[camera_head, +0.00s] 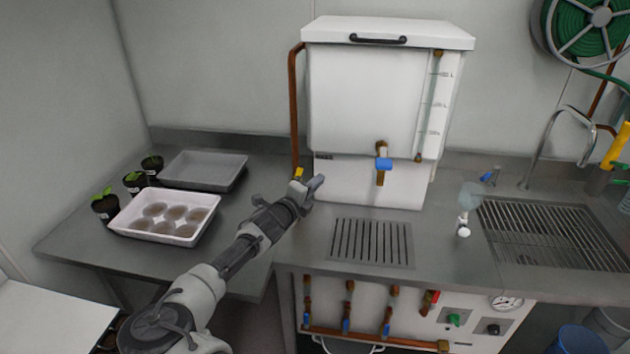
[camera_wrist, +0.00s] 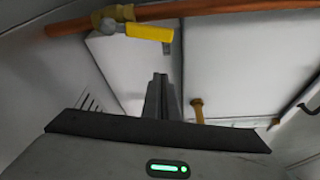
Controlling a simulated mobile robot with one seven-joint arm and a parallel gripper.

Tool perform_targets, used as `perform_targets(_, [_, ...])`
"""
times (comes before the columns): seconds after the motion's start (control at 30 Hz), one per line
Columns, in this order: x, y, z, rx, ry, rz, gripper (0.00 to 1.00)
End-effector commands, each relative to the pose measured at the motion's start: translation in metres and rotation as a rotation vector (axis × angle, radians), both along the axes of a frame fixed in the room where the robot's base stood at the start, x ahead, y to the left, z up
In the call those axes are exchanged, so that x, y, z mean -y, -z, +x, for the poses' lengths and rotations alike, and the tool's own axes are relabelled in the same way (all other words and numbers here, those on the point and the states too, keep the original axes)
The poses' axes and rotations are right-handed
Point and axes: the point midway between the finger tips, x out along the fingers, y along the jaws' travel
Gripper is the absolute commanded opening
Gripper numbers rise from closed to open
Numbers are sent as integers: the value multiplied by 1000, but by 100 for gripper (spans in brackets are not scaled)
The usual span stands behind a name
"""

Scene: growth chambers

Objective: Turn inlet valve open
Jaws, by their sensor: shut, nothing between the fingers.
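The inlet valve (camera_wrist: 112,17) is a brass body on a copper pipe, with a yellow lever handle (camera_wrist: 149,32). In the wrist view the handle points right, at a slight angle to the pipe; I cannot tell its exact turn. In the head view the yellow handle (camera_head: 299,172) is small, low on the pipe at the white tank's left side. My gripper (camera_head: 318,182) is just right of and below it there, in front of the tank. In the wrist view my gripper (camera_wrist: 160,78) is shut and empty, its fingertips apart from the handle.
The white tank (camera_head: 365,90) has a blue-handled tap (camera_head: 383,164) at its front. A drain grate (camera_head: 371,242) lies before it. A white tray (camera_head: 166,217), a grey tray (camera_head: 203,171) and small potted plants stand at left. A sink grid (camera_head: 550,235) is at right.

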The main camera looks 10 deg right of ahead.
Motion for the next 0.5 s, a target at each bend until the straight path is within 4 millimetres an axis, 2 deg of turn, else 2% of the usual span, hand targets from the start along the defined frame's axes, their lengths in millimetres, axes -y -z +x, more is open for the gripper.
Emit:
perform_targets(0.03, [-16,-1,-12,2,-9,4,0])
perform_targets(0.2, [-37,-5,-43,2,-7,4,0])
perform_targets(0.33, [-49,-7,-60,1,-5,4,0])
perform_targets(0.5, [-57,-8,-72,1,-3,3,0])
